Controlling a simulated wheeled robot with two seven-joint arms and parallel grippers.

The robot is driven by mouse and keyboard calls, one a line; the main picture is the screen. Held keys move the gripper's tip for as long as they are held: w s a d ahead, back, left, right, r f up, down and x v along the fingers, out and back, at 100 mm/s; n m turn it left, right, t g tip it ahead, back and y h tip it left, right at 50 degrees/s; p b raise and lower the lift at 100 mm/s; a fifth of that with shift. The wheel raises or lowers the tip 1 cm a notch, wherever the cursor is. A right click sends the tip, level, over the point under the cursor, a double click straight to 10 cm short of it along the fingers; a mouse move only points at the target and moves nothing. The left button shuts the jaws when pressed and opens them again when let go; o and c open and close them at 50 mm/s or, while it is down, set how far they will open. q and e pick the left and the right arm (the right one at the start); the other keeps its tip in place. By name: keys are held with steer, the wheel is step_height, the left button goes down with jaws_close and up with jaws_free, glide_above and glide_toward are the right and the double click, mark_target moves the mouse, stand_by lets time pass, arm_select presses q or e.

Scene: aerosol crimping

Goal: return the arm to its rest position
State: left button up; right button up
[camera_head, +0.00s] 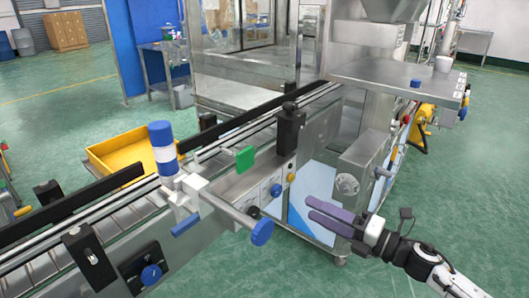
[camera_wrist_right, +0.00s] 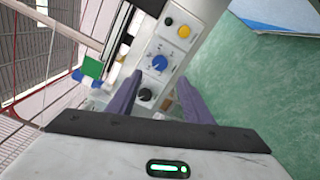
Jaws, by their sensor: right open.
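My right gripper (camera_head: 333,214) is in the lower right of the head view, in front of the machine. Its two purple-grey fingers are apart, with nothing between them. The fingers also show in the right wrist view (camera_wrist_right: 156,98), spread over the machine's control panel (camera_wrist_right: 155,66). The right arm (camera_head: 424,262) comes in from the lower right corner. My left gripper does not show in either view.
The conveyor (camera_head: 110,222) runs from the lower left towards the machine. A blue-ended handle (camera_head: 262,232) sticks out near my right gripper. A yellow bin (camera_head: 118,158) is behind the conveyor. Green floor (camera_head: 480,190) at right is clear.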

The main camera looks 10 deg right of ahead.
steer(key=s+a+f+m+g+h, duration=0.2)
steer(key=s+a+f+m+h, duration=0.2)
steer(key=s+f+m, duration=0.8)
steer(key=s+a+f+m+g+h, duration=0.3)
steer(key=s+a+f+m+h, duration=0.1)
steer(key=s+f+m, duration=0.8)
steer(key=s+a+m, duration=0.1)
steer(key=m, duration=0.2)
steer(key=shift+f, duration=0.35)
